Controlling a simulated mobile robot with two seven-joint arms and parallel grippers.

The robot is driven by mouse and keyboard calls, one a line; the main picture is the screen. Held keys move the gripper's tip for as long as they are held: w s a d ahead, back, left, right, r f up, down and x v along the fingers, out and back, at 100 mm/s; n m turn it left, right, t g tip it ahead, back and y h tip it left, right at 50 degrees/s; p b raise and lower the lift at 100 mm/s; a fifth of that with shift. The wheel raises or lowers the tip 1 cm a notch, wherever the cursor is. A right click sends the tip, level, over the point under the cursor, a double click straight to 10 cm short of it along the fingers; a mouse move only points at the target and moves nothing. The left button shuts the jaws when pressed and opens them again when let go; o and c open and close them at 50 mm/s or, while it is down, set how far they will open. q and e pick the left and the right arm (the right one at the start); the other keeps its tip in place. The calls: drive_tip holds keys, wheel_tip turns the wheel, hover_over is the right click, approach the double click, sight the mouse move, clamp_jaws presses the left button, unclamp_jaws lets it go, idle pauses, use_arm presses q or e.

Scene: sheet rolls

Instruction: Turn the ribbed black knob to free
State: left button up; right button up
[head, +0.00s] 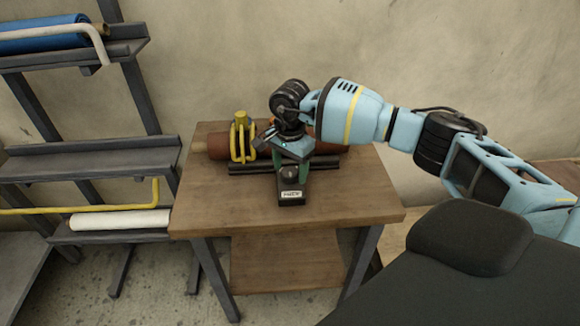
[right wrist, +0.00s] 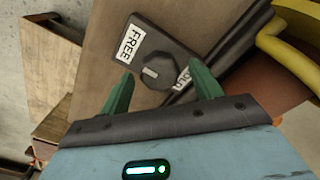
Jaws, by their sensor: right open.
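The ribbed black knob (head: 289,174) sits on a dark block near the middle of the wooden table. In the right wrist view the knob (right wrist: 158,70) has a short pale mark on its top. In the head view the right gripper (head: 291,166) is over the block. My left gripper is out of view.
A brown roll (head: 218,146) with a yellow clamp (head: 242,139) lies behind the block on the table (head: 225,198). A black bar (head: 250,168) runs along its front. A shelf rack (head: 110,160) with blue and white rolls stands left. The table's front is clear.

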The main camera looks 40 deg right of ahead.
sight(290, 171)
drive_tip(key=shift+r, duration=3.95)
